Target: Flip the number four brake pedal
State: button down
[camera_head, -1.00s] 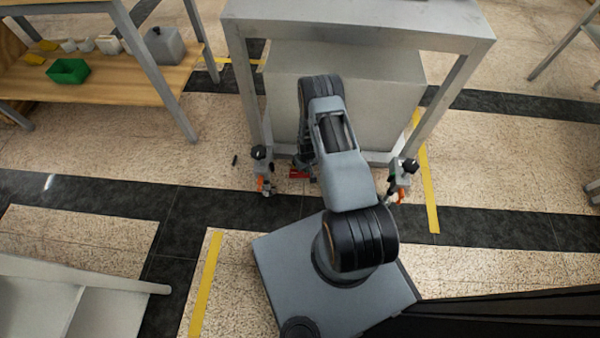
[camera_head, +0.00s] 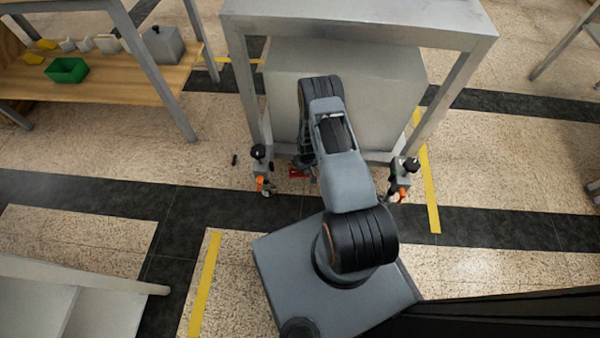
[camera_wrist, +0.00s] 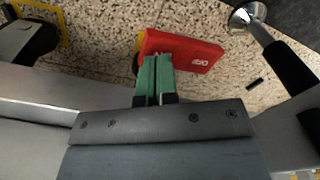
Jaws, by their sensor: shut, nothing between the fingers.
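A red brake pedal (camera_wrist: 190,50) with light lettering that looks like "OFF" shows in the wrist view, low over the speckled floor. It also shows in the head view as a small red patch (camera_head: 299,173) at the foot of the grey frame, partly hidden by my arm. My gripper (camera_wrist: 155,70) has green fingers pressed together with nothing between them. In the wrist view the fingertips overlap the pedal's left part; I cannot tell whether they touch it. No number is readable on the pedal.
Feet with black knobs and orange parts stand at left (camera_head: 262,170) and right (camera_head: 402,180) of the pedal. A wooden shelf (camera_head: 110,88) with a green bin (camera_head: 66,70) is at upper left.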

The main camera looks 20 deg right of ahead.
jog(key=shift+f+b, duration=0.8)
jog(key=shift+f, duration=0.1)
jog(key=shift+r, duration=0.15)
jog(key=shift+r+p, duration=2.45)
jog(key=shift+r, duration=0.95)
